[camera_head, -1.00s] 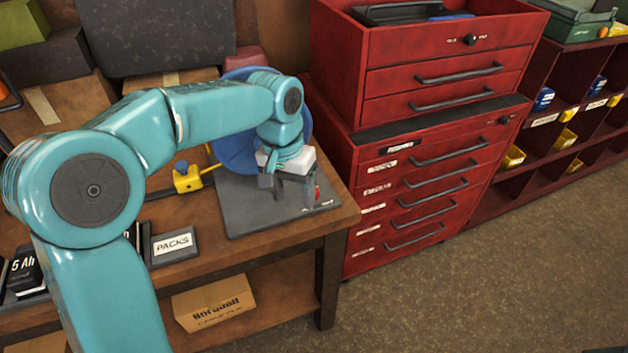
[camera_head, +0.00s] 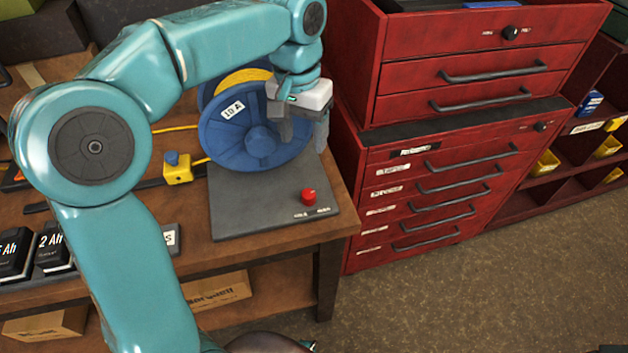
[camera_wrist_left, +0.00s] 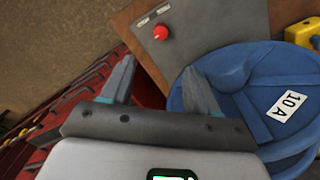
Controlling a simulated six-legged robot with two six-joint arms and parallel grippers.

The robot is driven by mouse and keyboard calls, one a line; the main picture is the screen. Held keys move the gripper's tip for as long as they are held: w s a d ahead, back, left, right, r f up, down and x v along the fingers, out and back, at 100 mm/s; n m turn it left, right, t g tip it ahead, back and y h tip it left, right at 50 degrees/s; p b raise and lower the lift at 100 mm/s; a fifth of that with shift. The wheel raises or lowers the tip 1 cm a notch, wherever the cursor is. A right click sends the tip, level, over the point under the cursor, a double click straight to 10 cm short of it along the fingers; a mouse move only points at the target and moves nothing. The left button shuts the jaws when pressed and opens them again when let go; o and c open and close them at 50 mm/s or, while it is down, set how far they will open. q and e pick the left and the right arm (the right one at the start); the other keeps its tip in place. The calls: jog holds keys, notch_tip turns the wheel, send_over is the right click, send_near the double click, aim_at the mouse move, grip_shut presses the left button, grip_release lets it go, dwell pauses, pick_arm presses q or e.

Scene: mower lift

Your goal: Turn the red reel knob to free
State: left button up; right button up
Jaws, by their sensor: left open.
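The red reel knob (camera_head: 309,196) stands on the front right part of the grey base plate (camera_head: 235,208), beside two small white labels. It also shows in the left wrist view (camera_wrist_left: 160,32), beyond the fingertips. The blue reel (camera_head: 226,132), with a "10 A" label and yellow cable, stands upright at the back of the plate. My left gripper (camera_head: 302,138) is open and empty, above and behind the knob and in front of the reel's right side. In the left wrist view its fingers (camera_wrist_left: 158,78) are spread apart, clear of the knob. My right gripper is out of view.
A red drawer cabinet (camera_head: 425,200) stands close to the right of the wooden bench (camera_head: 345,200). A yellow box with a blue button (camera_head: 177,168) sits left of the plate. Battery packs (camera_head: 50,247) lie at the bench's front left. The plate around the knob is clear.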

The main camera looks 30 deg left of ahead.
aim_at(308, 194)
pick_arm(q)
jog(key=f+b, duration=0.1)
jog(key=f, duration=1.4)
jog(key=shift+d, duration=0.2)
jog(key=shift+f, duration=0.4)
jog(key=shift+w+f, duration=0.2)
jog(key=shift+f, duration=0.25)
jog(key=shift+s+r, duration=0.1)
jog(key=shift+s, duration=0.05)
jog(key=shift+c, duration=1.2)
jog(key=shift+b, duration=0.3)
jog(key=c, duration=0.8)
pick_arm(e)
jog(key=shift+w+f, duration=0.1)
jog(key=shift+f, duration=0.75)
